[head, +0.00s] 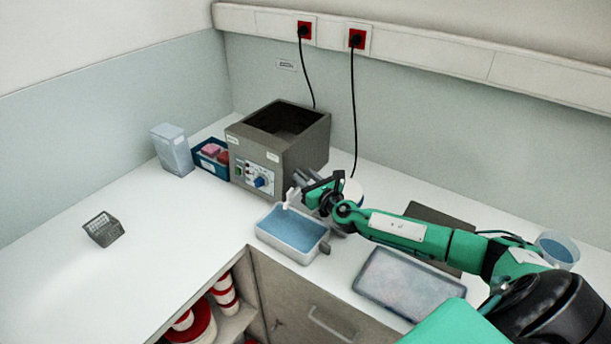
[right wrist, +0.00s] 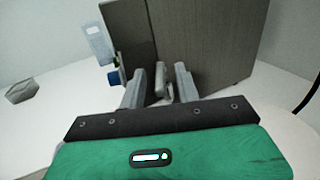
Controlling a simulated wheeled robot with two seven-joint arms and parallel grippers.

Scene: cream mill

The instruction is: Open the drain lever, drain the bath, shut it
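The bath is a grey-brown box (head: 305,148) with an open dark top. I cannot make out its liquid level. Its front carries a panel with a blue knob (head: 260,182), which also shows in the right wrist view (right wrist: 113,78). A white tray with blue content (head: 264,234) stands in front of it. My right gripper (head: 306,190) is at the bath's lower front right, above the tray's back edge. In the right wrist view its fingers (right wrist: 162,85) are apart, with a small grey piece (right wrist: 160,80), apparently the drain lever, between them. Contact is unclear. My left gripper is out of view.
A blue bin with pink items (head: 211,158) and a pale container (head: 172,150) stand left of the bath. A small grey basket (head: 103,230) is on the left counter. A flat tray (head: 408,283) and a blue-filled beaker (head: 558,249) are at right. Black cables hang behind.

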